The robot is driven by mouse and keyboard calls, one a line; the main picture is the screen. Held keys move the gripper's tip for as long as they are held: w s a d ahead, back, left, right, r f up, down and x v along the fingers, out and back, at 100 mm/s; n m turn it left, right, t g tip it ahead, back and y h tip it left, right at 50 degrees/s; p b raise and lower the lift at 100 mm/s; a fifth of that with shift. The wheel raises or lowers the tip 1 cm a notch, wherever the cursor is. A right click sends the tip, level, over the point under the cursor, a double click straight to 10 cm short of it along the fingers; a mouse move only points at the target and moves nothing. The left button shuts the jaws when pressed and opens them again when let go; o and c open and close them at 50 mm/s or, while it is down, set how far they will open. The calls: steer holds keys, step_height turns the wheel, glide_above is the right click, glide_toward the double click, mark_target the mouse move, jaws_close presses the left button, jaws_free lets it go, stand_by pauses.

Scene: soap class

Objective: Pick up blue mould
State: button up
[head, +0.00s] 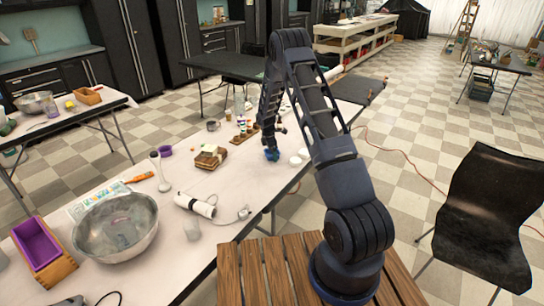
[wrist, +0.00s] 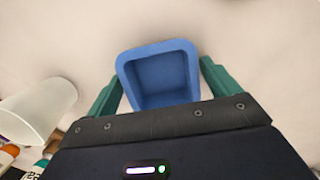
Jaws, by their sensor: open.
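The blue mould (wrist: 158,75) is a small square cup with rounded corners, standing on the white table with its open top showing in the wrist view. My gripper (wrist: 160,82) is open, with one green finger on each side of the mould. The right finger looks very close to the mould's side; I cannot tell whether it touches. In the head view the mould (head: 271,155) is a small blue patch directly below my gripper (head: 270,147), which partly hides it.
A white cup (wrist: 38,110) lies left of my gripper in the wrist view, with small bottles below it. In the head view, white round items (head: 299,158) sit just right of the mould. A brown stack (head: 210,157) and a steel bowl (head: 115,228) are farther left.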

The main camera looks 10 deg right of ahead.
steer(key=shift+c, duration=0.5)
steer(key=c, duration=0.7)
